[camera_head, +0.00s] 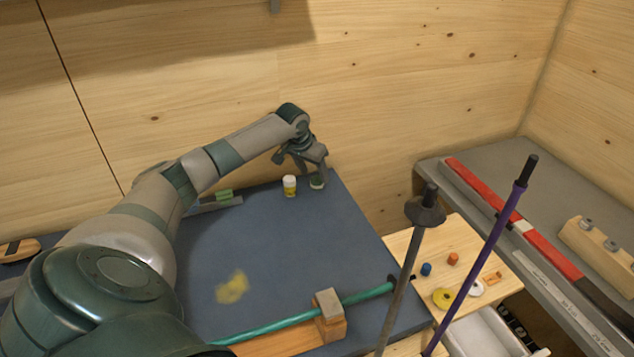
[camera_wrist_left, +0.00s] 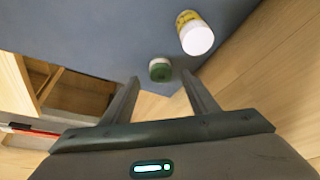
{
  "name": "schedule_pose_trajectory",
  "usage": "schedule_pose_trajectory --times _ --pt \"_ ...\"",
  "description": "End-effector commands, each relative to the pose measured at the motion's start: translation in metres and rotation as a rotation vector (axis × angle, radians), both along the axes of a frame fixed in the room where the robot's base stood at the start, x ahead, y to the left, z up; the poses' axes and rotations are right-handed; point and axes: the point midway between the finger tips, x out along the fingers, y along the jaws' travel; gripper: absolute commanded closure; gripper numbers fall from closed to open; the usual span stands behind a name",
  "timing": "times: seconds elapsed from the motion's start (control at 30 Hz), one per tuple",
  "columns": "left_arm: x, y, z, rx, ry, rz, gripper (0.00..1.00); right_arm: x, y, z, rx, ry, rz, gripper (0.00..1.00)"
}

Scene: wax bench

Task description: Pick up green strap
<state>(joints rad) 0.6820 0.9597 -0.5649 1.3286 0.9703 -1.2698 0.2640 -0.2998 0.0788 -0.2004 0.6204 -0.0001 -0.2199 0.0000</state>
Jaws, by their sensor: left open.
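A small round thing (camera_head: 317,181), dark green on top with a pale side, sits at the far right corner of the blue-grey mat; I cannot tell whether it is a rolled green strap or a lidded pot. It also shows in the left wrist view (camera_wrist_left: 160,69), just beyond and between my fingertips. A green piece (camera_head: 223,195) lies on a grey bar at the mat's far left. My left gripper (camera_head: 305,165) is open and empty, close over the round thing, with its fingers (camera_wrist_left: 161,80) apart. My right gripper is not in view.
A white-capped yellow bottle (camera_head: 289,186) stands close left of the round thing. The wooden wall is just behind. The mat (camera_head: 290,240) has free room in the middle. A teal rod (camera_head: 270,326) rests in a wooden block; two poles stand at right.

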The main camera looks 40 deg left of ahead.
Motion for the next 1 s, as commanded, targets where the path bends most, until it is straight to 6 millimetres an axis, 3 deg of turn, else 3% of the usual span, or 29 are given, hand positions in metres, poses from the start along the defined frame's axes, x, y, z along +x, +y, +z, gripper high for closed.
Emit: schedule_pose_trajectory --times 0.13,0.33,0.87,1.0 --pt "0.006 0.002 -0.013 -0.001 0.004 0.001 0.46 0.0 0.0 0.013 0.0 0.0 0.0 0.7" --pt "0.013 0.003 -0.031 0.0 0.001 0.0 0.46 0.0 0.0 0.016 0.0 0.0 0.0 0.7" --pt "0.014 0.004 -0.035 0.001 0.001 -0.001 0.46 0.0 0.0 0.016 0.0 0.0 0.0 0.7" --pt "0.014 0.004 -0.035 0.001 0.001 -0.001 0.77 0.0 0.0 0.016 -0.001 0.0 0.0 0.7"
